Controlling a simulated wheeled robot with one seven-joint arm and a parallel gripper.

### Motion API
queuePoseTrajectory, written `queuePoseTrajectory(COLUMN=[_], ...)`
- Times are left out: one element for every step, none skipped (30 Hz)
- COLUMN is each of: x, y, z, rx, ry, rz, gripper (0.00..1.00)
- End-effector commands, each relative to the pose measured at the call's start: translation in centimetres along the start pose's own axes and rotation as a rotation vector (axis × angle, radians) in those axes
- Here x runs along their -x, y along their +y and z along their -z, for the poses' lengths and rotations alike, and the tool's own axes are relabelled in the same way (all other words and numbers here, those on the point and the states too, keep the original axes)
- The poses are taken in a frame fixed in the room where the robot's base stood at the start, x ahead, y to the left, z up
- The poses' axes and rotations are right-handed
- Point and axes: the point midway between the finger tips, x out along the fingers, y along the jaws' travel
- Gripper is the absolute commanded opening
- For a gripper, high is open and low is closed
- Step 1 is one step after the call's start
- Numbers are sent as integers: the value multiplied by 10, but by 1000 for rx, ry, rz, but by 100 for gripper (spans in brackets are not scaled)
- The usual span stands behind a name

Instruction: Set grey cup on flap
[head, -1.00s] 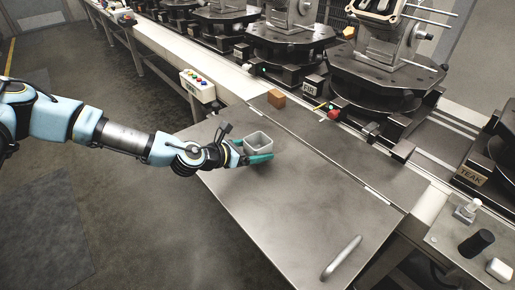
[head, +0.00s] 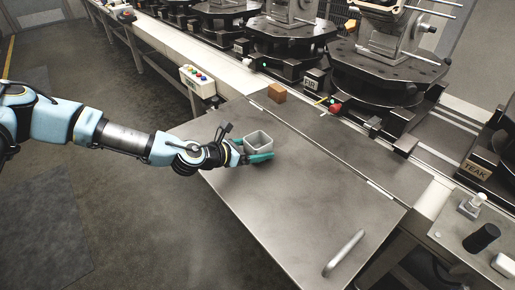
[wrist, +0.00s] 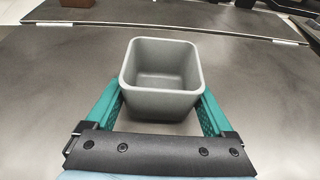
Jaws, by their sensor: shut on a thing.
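The grey cup (head: 257,142) is a square, open-topped, empty cup. It is upright over the left part of the flap (head: 310,200), a flat metal panel with a bar handle (head: 343,253) near its front right corner. My gripper (head: 258,155) is shut on the cup, with a teal finger on each side. In the wrist view the cup (wrist: 162,78) sits between the two fingers (wrist: 160,118). I cannot tell whether the cup's base touches the flap.
A brown block (head: 277,93) stands behind the hinge line. A button box (head: 198,80) is at the flap's back left. Dark fixtures (head: 385,75) line the conveyor behind. The flap's middle is clear.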

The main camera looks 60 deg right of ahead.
Motion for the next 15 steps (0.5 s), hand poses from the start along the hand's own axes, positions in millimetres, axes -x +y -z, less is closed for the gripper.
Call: queuePoseTrajectory(x=[-1,-1,-1,-1,-1,-2,-2,-2,-2,-2,-2,-3,-3,-3,-3], y=[0,0,0,0,0,0,0,0,0,0,0,0,0,0,0], z=[1,2,2,3,3,4,4,4,5,5,6,6,7,7,8], rx=[0,1,1,1,1,1,1,1,1,1,1,1,1,1,0], ry=[0,0,0,0,0,0,0,0,0,0,0,0,0,0,0], rz=[0,0,0,0,0,0,0,0,0,0,0,0,0,0,0], gripper=[32,32,32,32,32,32,32,32,32,32,32,32,32,32,32])
